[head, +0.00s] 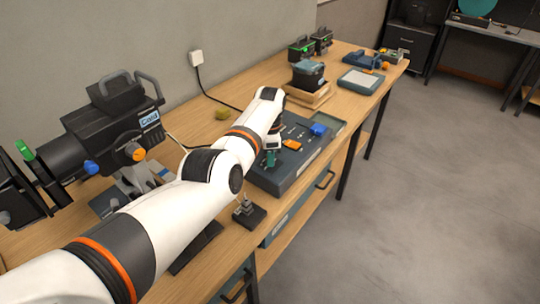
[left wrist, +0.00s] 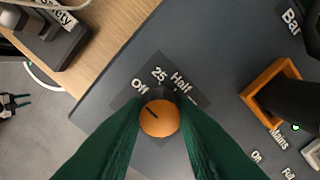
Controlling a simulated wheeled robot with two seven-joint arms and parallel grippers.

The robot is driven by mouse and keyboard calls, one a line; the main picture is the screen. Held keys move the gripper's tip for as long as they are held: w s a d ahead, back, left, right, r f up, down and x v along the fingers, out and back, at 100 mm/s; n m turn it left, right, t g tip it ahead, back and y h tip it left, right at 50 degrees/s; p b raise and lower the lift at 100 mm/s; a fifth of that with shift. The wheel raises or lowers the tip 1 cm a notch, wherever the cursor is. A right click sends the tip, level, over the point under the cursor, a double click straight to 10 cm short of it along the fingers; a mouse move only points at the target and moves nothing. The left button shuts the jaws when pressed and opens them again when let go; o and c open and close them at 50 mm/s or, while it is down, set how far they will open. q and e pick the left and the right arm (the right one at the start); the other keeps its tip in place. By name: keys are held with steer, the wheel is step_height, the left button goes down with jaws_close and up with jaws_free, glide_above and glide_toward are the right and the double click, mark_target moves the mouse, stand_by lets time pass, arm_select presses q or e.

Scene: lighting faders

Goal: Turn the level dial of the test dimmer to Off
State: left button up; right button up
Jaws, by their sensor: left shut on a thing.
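The dimmer is a dark grey panel (head: 262,180) on the wooden bench in the head view. Its level dial (left wrist: 159,119) is a round orange knob with a dark pointer line, in the middle of the left wrist view. The labels Off, 25 and Half lie beyond it. The pointer line aims up and left, towards the Off side. My left gripper (head: 271,157) is over the panel, its green fingers shut on the dial from both sides. They hide the dial's sides. What seems to be my right gripper (left wrist: 14,106) is small at the left edge, its jaw state unclear.
An orange-framed dark switch (left wrist: 283,93) stands right of the dial, near the Mains label. A small stand with a label (left wrist: 50,28) is on the bench beside the panel. A stage lamp (head: 115,125) stands at the left. A battery-like box (head: 308,74) sits behind.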

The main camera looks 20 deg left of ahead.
stand_by(0.4)
arm_select(q)
steer(key=o, duration=1)
step_height(320, 180, up, 12)
